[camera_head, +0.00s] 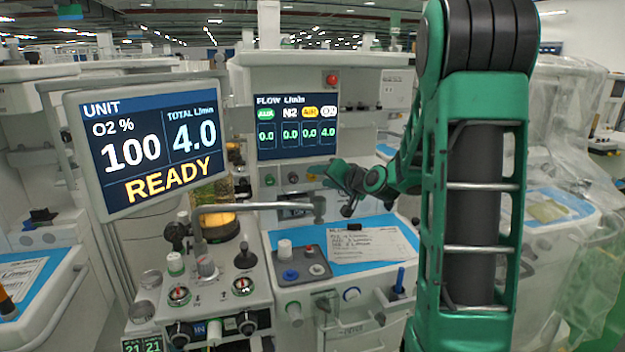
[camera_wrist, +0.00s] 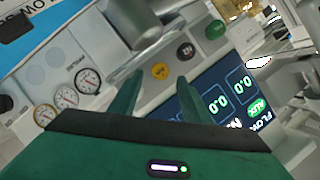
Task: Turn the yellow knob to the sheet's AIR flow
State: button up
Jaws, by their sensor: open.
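The yellow knob (camera_wrist: 160,71) is on the pale panel below the flow screen (camera_head: 297,127). In the wrist view it shows between and beyond my open, empty fingers (camera_wrist: 156,88), with no visible contact. In the head view my gripper (camera_head: 334,174) is in front of the panel and covers part of the knob row. The screen reads 0.0 under the yellow label and 4.0 under O2; the other two columns read 0.0. The sheet (camera_head: 372,244) lies on the blue worktop; its lines are too small to read surely.
A dark knob (camera_wrist: 186,51) and a green knob (camera_wrist: 215,29) are beside the yellow one. Several round gauges (camera_wrist: 66,97) are on the panel. A tilted monitor (camera_head: 150,145) and a grey pipe (camera_head: 255,207) stand at left. Plastic sheeting (camera_head: 565,190) hangs at right.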

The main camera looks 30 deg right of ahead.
aim_at(314, 176)
jog(key=shift+x, duration=2.15)
jog(key=c, duration=1)
